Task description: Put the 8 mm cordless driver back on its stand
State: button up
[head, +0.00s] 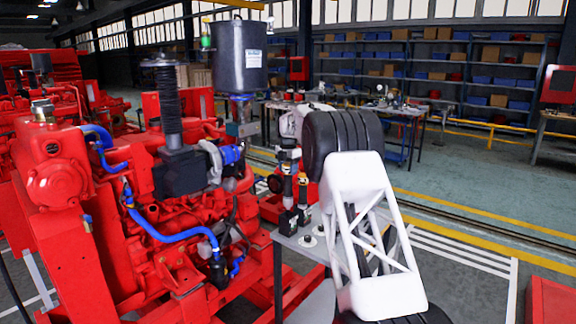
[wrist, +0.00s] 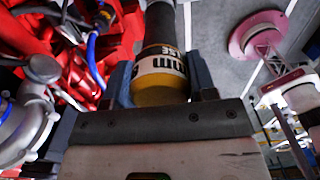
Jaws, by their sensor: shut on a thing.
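My gripper (wrist: 160,78) is shut on a dark cylindrical driver (wrist: 160,25) with a white and yellow band at its near end. One finger is on each side of that band, and the size marking cannot be read. In the head view my gripper (head: 288,155) is small, above a grey bench beside the red engine. The held driver (head: 287,185) hangs upright below it, with a black lower end close to the bench top. A second dark driver with an orange-yellow band (head: 303,182) stands upright just to its right. Whether the held driver touches the stand cannot be told.
The grey bench (head: 285,243) carries small round fittings (head: 308,240) in front of the drivers. The red engine (head: 180,220) with blue hoses (head: 165,232) is close on the left. A grey canister (head: 238,60) rises above it. Open floor (head: 470,200) lies to the right.

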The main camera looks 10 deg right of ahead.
aim_at(288, 187)
jog(key=shift+f, duration=4.25)
jog(key=o, duration=1.5)
jog(key=shift+c, duration=0.2)
jog(key=shift+f, duration=0.15)
jog(key=shift+r, duration=4)
